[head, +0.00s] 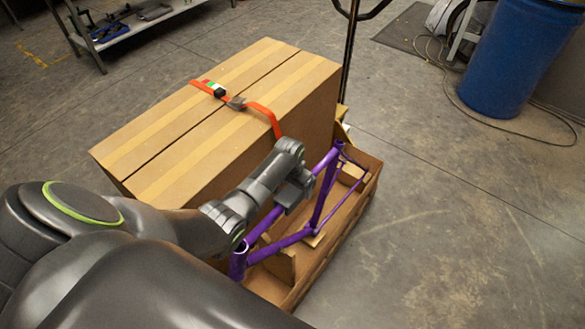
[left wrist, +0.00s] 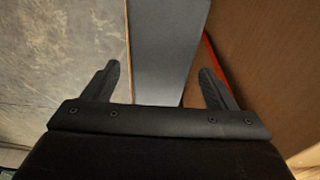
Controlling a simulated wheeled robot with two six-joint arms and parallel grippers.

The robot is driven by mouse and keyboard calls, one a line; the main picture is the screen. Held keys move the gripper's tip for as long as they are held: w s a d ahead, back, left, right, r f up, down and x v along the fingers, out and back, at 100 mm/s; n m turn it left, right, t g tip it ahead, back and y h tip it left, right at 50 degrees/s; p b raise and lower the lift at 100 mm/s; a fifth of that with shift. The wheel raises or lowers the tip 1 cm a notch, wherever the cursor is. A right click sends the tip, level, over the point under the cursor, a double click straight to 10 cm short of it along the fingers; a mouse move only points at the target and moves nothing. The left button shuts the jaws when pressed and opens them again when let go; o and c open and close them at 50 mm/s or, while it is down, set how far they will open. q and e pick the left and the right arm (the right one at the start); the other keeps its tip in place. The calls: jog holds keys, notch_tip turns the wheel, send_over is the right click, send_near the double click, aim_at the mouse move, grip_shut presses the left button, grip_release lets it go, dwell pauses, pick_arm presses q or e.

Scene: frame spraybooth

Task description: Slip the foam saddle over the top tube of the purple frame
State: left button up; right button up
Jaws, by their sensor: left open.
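The purple frame (head: 319,201) stands upright in a low open crate beside a large box. My left gripper (head: 290,196) is over its top tube, which my arm partly hides. In the left wrist view my left gripper (left wrist: 163,90) is open, one finger on each side of a dark grey slab (left wrist: 167,45). The slab looks like the foam saddle; its far end runs out of the picture. Whether the fingers touch it, and how it sits on the tube, I cannot tell. My right gripper is not in view.
The large cardboard box (head: 215,115), with an orange strap (head: 262,113), stands close behind the frame. The crate (head: 335,243) has a low wooden wall. A blue barrel (head: 507,60) and a cable are at the upper right. The floor (head: 450,230) right of the crate is clear.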

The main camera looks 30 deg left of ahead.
pick_arm(q)
notch_tip(320, 180, up, 16)
jog(key=s, duration=0.2)
jog(key=shift+s+a+p, duration=0.2)
jog(key=shift+p, duration=0.15)
dwell(0.4)
